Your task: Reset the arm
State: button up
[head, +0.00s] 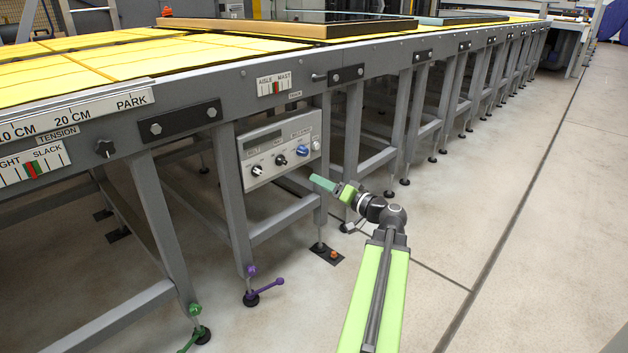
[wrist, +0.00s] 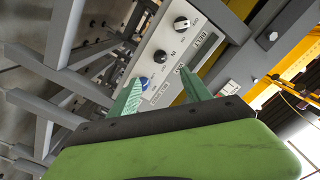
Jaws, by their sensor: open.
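My gripper (head: 319,182) is in the head view, just below the lower right corner of a grey control panel (head: 268,170). Its green fingers point left, and it holds nothing. In the wrist view the two fingers of my gripper (wrist: 158,92) stand apart, with the panel (wrist: 172,48) beyond them. A blue knob (wrist: 146,84) shows close beside the left fingertip; whether they touch I cannot tell. In the head view this blue knob (head: 302,151) is at the panel's right, clear of the fingers, with two black knobs to its left.
A long grey conveyor frame (head: 360,72) with yellow slats (head: 150,55) runs away to the back right. Its legs stand close to my gripper. Purple (head: 265,290) and green (head: 196,335) foot levers sit low at the front. The floor (head: 530,180) at right is clear.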

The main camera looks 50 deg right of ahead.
dwell(0.5)
jog(key=w+a+f+n+g+y+p, duration=0.25)
jog(key=w+a, duration=0.25)
jog(key=a, duration=0.5)
jog(key=w+a+f+n+g+y+p, duration=0.15)
jog(key=w+a+f+g, duration=0.3)
jog(key=a, duration=0.55)
jog(key=w+a+f+n+g+y+p, duration=0.25)
jog(key=w+a, duration=0.25)
jog(key=a, duration=0.6)
jog(key=s+a+f+n+g+h+p, duration=0.1)
jog(key=s+a+n+g+h+p, duration=0.2)
jog(key=a, duration=0.8)
jog(key=s+a+f+g+h+p, duration=0.25)
jog(key=a+g, duration=0.35)
jog(key=a, duration=0.5)
notch_tip(320, 180, up, 38)
jog(key=p, duration=3.7)
